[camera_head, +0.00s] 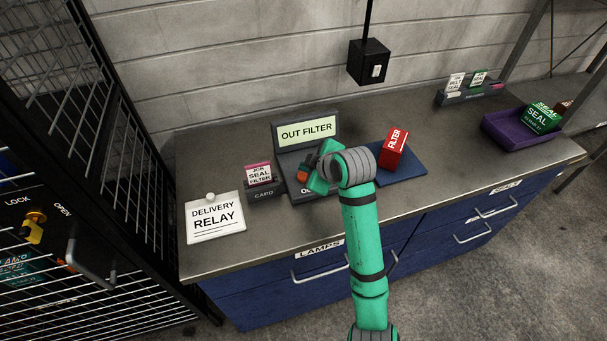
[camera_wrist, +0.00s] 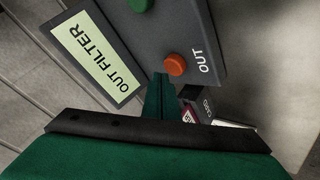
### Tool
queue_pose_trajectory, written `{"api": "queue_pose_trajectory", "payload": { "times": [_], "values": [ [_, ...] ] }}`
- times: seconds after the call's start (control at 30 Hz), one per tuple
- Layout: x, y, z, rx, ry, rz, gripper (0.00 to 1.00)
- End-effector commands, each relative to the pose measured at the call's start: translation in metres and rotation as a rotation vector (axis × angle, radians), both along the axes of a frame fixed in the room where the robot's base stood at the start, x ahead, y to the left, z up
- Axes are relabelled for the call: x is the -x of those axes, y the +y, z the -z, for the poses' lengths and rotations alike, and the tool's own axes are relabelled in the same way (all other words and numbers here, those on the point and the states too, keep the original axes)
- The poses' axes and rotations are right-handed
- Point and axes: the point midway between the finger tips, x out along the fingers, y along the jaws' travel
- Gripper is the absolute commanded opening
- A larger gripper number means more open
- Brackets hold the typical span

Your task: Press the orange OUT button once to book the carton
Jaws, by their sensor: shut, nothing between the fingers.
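The dark booking terminal (camera_head: 293,158) stands on the bench, with a lit screen (camera_head: 308,131) reading "OUT FILTER". In the wrist view its orange OUT button (camera_wrist: 174,64) sits on the panel beside the word "OUT", and a green button (camera_wrist: 141,4) is at the top edge. My gripper (camera_wrist: 160,78) is shut and empty, its fingertips close to the orange button; I cannot tell whether they touch it. In the head view my gripper (camera_head: 307,176) and wrist cover part of the panel. The red carton (camera_head: 394,149), marked "FILTER", stands on a blue mat (camera_head: 412,174) right of the terminal.
A card holder (camera_head: 262,192) and a "DELIVERY RELAY" note (camera_head: 215,217) lie left of the terminal. A purple tray (camera_head: 505,140) with a green SEAL carton (camera_head: 541,118) is at the far right. A wire cage (camera_head: 60,90) borders the left; a black switch box (camera_head: 369,63) hangs on the wall.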

Motion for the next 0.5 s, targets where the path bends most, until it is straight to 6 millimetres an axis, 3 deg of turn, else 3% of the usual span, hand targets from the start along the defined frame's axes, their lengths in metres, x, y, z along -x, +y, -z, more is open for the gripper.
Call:
{"api": "queue_pose_trajectory", "payload": {
  "times": [0.17,0.5],
  "values": [
    [0.0,0.0,-0.004,0.001,0.0,-0.001,0.0],
    [0.0,0.0,-0.032,0.001,-0.003,-0.001,0.0]
  ]
}}
